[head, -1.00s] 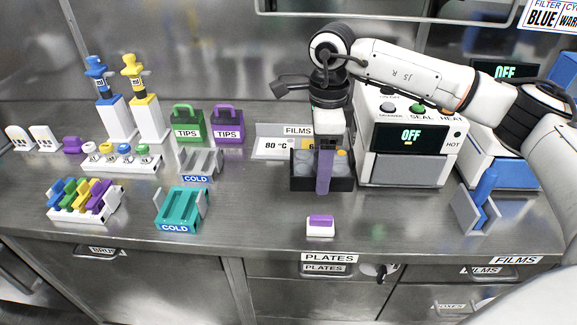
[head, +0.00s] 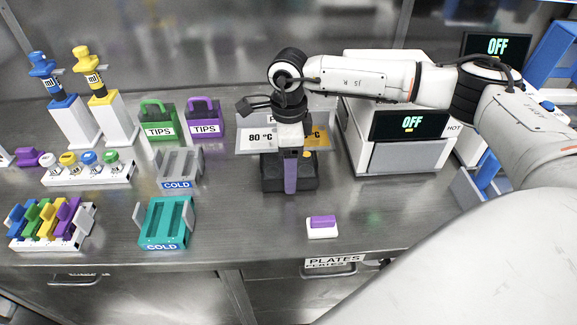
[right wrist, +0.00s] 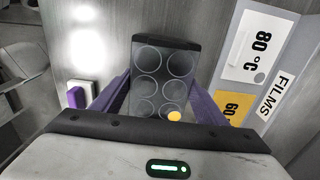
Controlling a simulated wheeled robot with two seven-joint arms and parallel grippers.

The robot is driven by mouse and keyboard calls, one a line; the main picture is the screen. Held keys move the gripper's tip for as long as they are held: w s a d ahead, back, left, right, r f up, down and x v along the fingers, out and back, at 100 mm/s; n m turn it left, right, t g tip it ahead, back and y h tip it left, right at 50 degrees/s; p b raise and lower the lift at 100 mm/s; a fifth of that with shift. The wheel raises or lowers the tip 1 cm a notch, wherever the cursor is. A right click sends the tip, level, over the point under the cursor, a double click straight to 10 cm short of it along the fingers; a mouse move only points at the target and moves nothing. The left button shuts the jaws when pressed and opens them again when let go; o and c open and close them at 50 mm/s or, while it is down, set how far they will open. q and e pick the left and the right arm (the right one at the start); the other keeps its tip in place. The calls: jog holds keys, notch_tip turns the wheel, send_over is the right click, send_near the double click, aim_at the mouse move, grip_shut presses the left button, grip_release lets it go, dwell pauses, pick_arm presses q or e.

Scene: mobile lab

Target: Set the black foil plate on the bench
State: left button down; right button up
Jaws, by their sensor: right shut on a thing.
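The black plate (head: 273,182) has round wells and one yellow-orange spot in a corner well. It also shows in the right wrist view (right wrist: 165,46), between the two purple fingers. My right gripper (head: 290,172) is shut on it, one finger along each side, and points down; it also shows in the right wrist view (right wrist: 165,95). The plate looks level over the steel bench (head: 225,225), in front of the films card. I cannot tell whether its underside touches the bench. My left gripper is not in view.
The films card (head: 258,140) lies just behind the plate. A sealer reading OFF (head: 405,150) stands to the right. A small white block with a purple top (head: 322,227) sits near the front edge. Teal (head: 165,225) and grey (head: 180,168) cold racks stand left.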

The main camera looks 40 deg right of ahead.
jog(key=shift+f, duration=0.5)
jog(key=o, duration=1.3)
notch_tip(320, 180, up, 12)
jog(key=shift+r+b, duration=0.2)
jog(key=shift+b, duration=0.25)
